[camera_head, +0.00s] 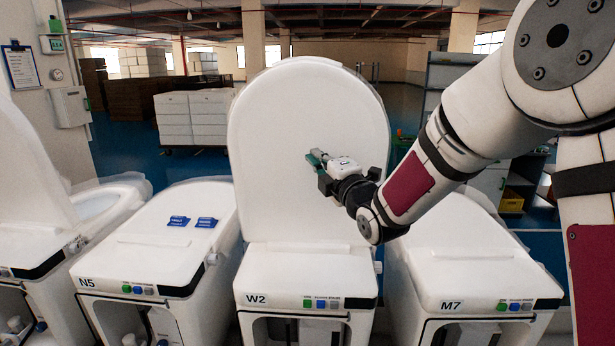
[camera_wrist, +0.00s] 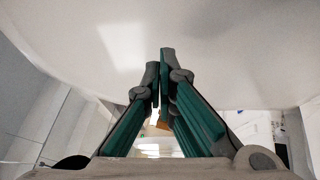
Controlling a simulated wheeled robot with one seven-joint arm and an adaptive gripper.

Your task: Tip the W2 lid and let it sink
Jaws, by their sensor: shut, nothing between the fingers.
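The W2 lid (camera_head: 285,125) stands upright, raised above the white W2 toilet (camera_head: 305,272) in the middle of the head view. My gripper (camera_head: 312,157) is in front of the lid's right half, at about mid-height. Its green-padded fingers are shut with nothing between them. In the wrist view the fingertips (camera_wrist: 160,58) point toward the broad white lid surface (camera_wrist: 215,30) and look very close to it. I cannot tell whether they touch it. The W2 seat area is hidden from this low angle.
Toilet M7 (camera_head: 465,262), also lid down, stands to the right, partly under my arm. A toilet with a raised lid (camera_head: 35,170) is at far left.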

